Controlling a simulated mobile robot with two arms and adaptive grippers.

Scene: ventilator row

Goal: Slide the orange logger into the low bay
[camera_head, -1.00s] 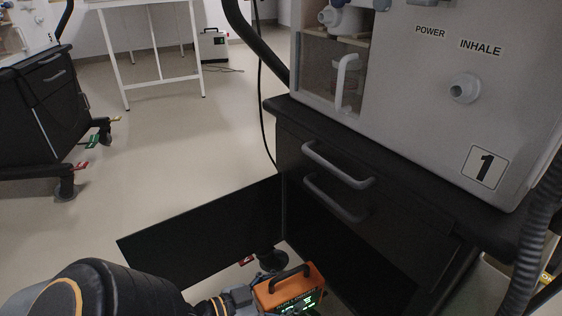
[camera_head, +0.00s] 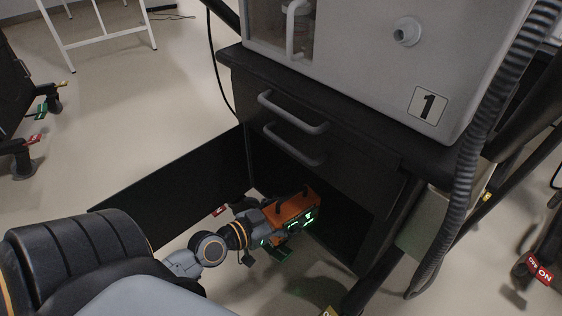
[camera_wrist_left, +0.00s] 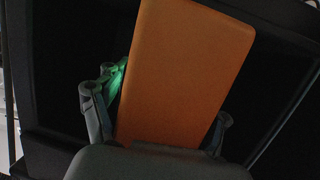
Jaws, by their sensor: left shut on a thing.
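The orange logger (camera_head: 297,211), a box with a dark handle and a green lit display, is at the mouth of the low bay (camera_head: 342,222), the dark opening beneath the drawers of cart 1. My left gripper (camera_head: 268,221) is shut on its near end. In the left wrist view the logger (camera_wrist_left: 188,65) points away between the two fingers of the gripper (camera_wrist_left: 157,122), slightly tilted in the picture. Dark bay walls (camera_wrist_left: 75,60) lie beyond and to both sides. How deep the logger reaches inside is hard to tell. My right gripper is not in view.
The bay's black door (camera_head: 165,187) stands open to the left of my arm. Two drawer handles (camera_head: 293,112) stick out above the bay. A corrugated hose (camera_head: 462,185) hangs at the right. Pale floor (camera_head: 110,115) is free at the left.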

